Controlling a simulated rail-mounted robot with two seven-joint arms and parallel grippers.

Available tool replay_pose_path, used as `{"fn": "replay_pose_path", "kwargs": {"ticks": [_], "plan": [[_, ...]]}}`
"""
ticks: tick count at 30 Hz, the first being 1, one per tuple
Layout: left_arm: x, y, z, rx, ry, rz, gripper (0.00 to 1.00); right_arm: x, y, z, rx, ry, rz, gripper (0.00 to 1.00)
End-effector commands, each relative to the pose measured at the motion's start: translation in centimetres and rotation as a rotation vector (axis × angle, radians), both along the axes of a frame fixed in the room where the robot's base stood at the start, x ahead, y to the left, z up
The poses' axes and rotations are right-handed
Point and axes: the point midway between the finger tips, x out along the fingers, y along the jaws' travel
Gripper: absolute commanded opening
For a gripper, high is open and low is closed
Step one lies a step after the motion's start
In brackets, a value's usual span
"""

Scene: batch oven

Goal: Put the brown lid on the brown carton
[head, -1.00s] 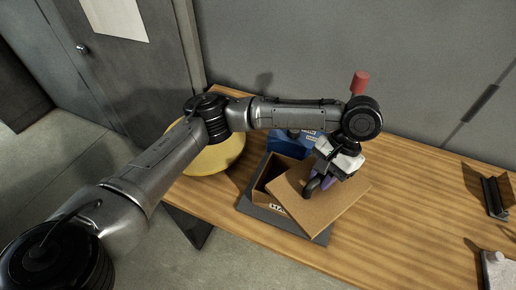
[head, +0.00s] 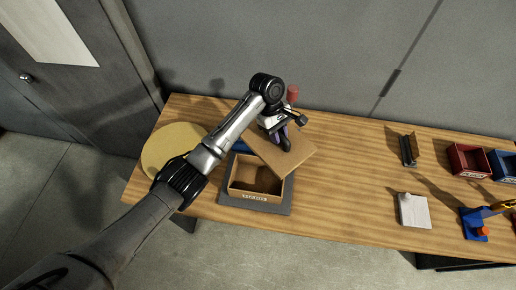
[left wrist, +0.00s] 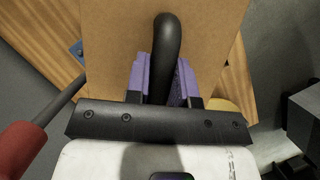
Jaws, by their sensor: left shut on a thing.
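The brown carton (head: 247,191) stands open at the top on a dark grey mat (head: 281,205) on the wooden table, its inside showing empty. My left gripper (head: 284,138) is shut on the black handle of the brown lid (head: 301,158). The lid is held above and behind the carton, turned at an angle to it, and overlaps the carton's far right corner in the head view. In the left wrist view the lid (left wrist: 112,40) fills the middle, with the purple fingers (left wrist: 161,85) on both sides of the handle. My right gripper is not in view.
A round yellow disc (head: 168,148) lies left of the carton. A blue thing (head: 241,146) is partly hidden behind my arm. On the right are a white block (head: 413,211), a black bracket (head: 408,150), a red bin (head: 467,160) and a blue bin (head: 502,165). The table between is clear.

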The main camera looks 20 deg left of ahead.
Motion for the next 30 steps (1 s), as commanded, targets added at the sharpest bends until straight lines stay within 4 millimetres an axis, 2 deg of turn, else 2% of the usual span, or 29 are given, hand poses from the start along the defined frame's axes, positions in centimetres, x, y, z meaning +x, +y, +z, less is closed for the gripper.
{"fn": "replay_pose_path", "kwargs": {"ticks": [1,3,9,12,20,30], "plan": [[-0.2,0.2,0.7,-0.006,0.012,0.09,0.0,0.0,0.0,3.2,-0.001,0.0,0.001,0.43],[-0.5,0.8,-0.5,-0.005,0.013,0.213,0.0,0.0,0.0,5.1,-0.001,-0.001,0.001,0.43],[-2.8,2.5,-4.6,-0.001,0.01,0.49,0.0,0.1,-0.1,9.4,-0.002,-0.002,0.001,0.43],[-4.4,3.1,-6.4,0.001,0.006,0.583,0.0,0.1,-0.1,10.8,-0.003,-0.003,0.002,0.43],[-7.0,3.7,-9.1,0.002,-0.002,0.696,0.0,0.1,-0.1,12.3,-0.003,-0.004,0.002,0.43],[-7.2,3.8,-9.5,0.002,-0.004,0.708,0.0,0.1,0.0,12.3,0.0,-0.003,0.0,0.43]]}}
